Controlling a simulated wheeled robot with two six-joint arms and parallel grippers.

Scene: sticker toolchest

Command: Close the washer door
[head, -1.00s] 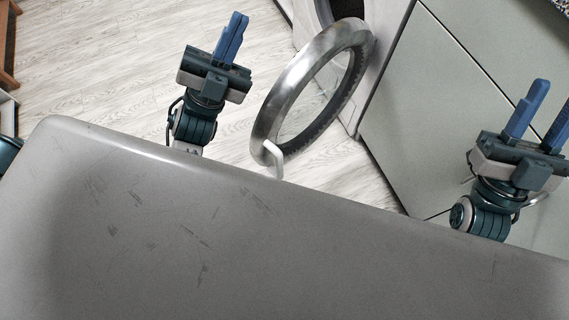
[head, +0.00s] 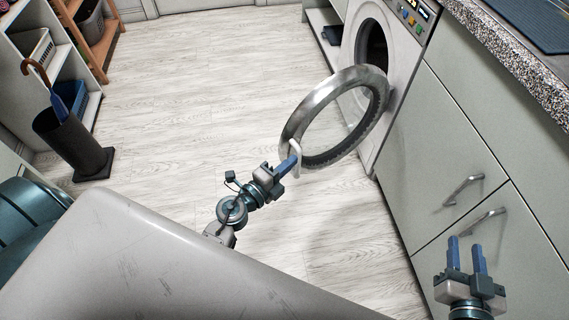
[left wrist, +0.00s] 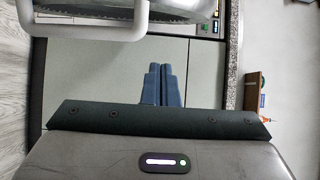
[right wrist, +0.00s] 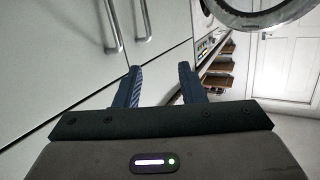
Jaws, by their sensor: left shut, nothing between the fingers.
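The washer (head: 407,38) stands at the upper right in the head view. Its round metal-rimmed door (head: 313,103) hangs wide open, swung out into the room, with a pale handle (head: 296,150) on its near edge. My left gripper (head: 292,161) is shut and empty, with its fingertips right by the handle; whether they touch cannot be told. In the left wrist view, the shut fingers (left wrist: 161,84) lie below the door (left wrist: 97,12). My right gripper (head: 466,246) is open and empty in front of the cabinets, and the door rim also shows in the right wrist view (right wrist: 262,14).
Cabinet fronts (head: 447,140) with bar handles and a speckled countertop (head: 510,60) run along the right. An umbrella stand (head: 75,145) and shelves (head: 35,45) stand at the left. The pale wood floor (head: 200,90) between is clear.

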